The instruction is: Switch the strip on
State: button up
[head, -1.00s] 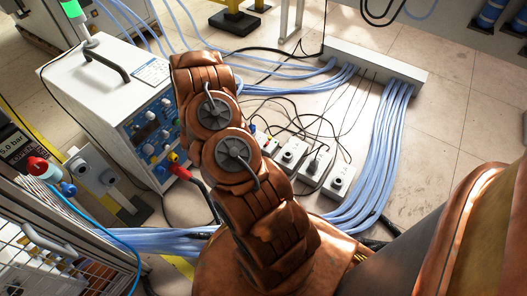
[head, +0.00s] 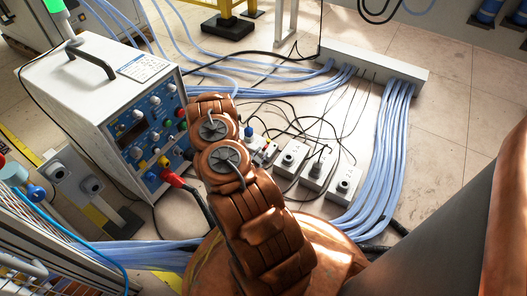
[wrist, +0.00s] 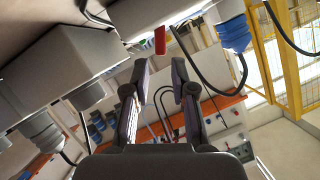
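The pale power strip lies on the floor in the head view, right of my arm. Its row of grey-white socket blocks (head: 318,170) has dark cables running into it. Its left end is partly covered by my arm, and I cannot make out a switch there. My gripper is hidden behind my arm in the head view. In the wrist view my gripper (wrist: 160,68) shows two dark fingers with a clear gap and nothing between them. A small red piece (wrist: 160,40) shows beyond the fingertips; I cannot tell what it belongs to.
A white instrument box (head: 85,90) with a knobbed blue panel stands left of my arm. A red plug (head: 173,178) and its cable are at the panel's foot. Blue hoses (head: 385,150) run right of the strip. A grey box (wrist: 65,60) fills the wrist view's left side.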

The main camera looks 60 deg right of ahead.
aim_at(265, 148)
jog(key=shift+b+x, duration=0.85)
jog(key=shift+x, duration=1.55)
grip_shut()
